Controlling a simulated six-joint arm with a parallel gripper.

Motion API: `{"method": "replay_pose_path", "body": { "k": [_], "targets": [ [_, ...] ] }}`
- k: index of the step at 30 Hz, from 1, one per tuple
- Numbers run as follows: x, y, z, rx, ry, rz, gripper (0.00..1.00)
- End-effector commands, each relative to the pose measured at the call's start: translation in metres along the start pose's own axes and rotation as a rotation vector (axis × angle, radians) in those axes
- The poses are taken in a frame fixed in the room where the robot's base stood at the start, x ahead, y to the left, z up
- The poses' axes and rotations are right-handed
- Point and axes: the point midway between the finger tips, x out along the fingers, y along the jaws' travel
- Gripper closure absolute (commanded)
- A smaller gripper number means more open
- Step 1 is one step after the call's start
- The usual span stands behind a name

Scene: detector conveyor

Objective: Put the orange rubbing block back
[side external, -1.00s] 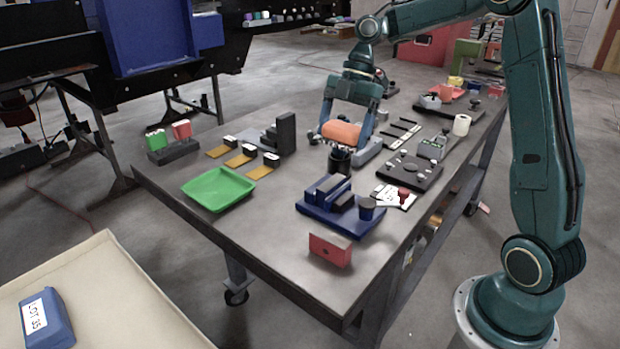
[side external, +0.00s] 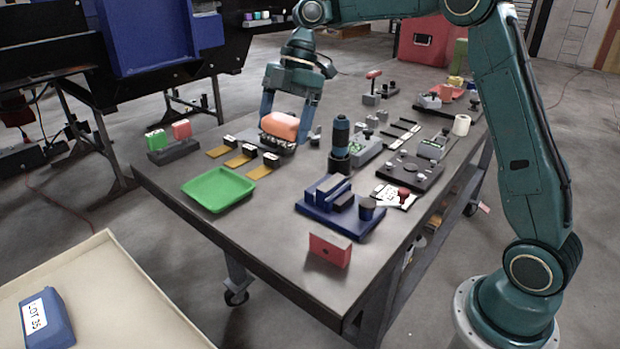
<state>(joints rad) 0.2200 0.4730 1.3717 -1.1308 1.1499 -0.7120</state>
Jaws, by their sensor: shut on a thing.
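The orange rubbing block (side external: 280,124) is between the fingers of my gripper (side external: 284,120), which is shut on it. Its orange top shows, with a dark, rough-looking underside. It is over the back left part of the table, where a dark stepped stand (side external: 270,144) is mostly hidden behind and below it. I cannot tell whether the block touches the stand or hangs just above it.
The table (side external: 262,220) has a green tray (side external: 218,188) in front, yellow strips with small blocks (side external: 238,160) to the left, and a dark blue bottle in a black holder (side external: 340,145) to the right. A blue fixture (side external: 340,208) and red block (side external: 330,249) are nearer the front.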

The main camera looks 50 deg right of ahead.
Motion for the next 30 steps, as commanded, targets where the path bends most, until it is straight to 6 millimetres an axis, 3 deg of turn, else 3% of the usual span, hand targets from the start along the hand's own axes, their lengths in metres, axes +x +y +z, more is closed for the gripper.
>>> {"method": "replay_pose_path", "body": {
  "k": [1, 6, 12, 23, 30],
  "targets": [
    [0.002, 0.004, -0.015, -0.007, 0.0, 0.0, 0.4],
    [0.007, 0.012, -0.049, -0.005, 0.003, -0.002, 0.4],
    [0.009, 0.015, -0.069, -0.002, 0.005, -0.002, 0.4],
    [0.014, 0.015, -0.069, 0.001, 0.006, -0.004, 0.4],
    [0.029, 0.015, -0.063, 0.003, 0.008, -0.005, 0.4]
  ]
}}
